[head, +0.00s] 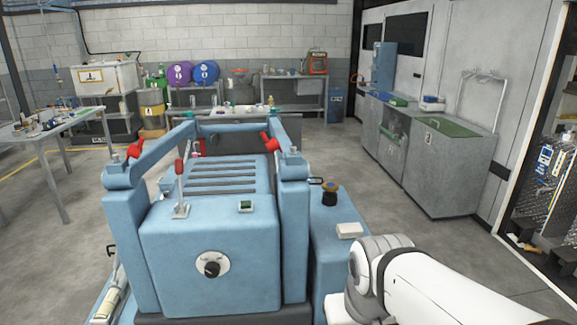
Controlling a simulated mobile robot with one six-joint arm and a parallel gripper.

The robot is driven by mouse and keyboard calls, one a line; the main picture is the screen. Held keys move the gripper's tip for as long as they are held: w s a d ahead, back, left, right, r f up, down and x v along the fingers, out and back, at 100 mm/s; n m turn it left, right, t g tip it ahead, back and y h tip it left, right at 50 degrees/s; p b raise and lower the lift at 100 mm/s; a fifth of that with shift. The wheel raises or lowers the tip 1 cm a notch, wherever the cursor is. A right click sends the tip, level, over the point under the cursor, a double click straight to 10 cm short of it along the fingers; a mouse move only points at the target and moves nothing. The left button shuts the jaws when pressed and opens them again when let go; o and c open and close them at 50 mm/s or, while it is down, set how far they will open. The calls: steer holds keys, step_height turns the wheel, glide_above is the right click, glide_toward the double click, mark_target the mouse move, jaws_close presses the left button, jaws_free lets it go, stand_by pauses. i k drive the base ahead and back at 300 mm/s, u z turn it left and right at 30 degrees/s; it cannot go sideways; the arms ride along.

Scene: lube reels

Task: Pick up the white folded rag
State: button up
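A small off-white, flat rectangular item (349,230) lies on top of the low blue cabinet at the right side of the large blue machine. It looks like the folded rag, but it is too small to see any folds. My white arm with its grey joint comes in from the lower right, just below this item in the picture. My gripper is not visible, so I cannot tell whether it is open or shut.
The blue machine (210,255) fills the middle foreground, with raised posts and red-handled parts. Grey cabinets (445,170) line the right wall. A table (62,128) stands left. Open floor lies between machine and cabinets.

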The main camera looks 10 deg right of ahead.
mark_target(351, 230)
steer(key=z, duration=0.3)
steer(key=k, duration=0.3)
steer(key=z, duration=0.7)
steer(key=k, duration=1)
steer(key=z, duration=0.85)
steer(key=i, duration=2.55)
steer(key=u, duration=1.1)
steer(key=i, duration=1.2)
steer(key=u, duration=1.15)
steer(key=i, duration=0.5)
steer(key=u, duration=0.3)
steer(key=k, duration=0.55)
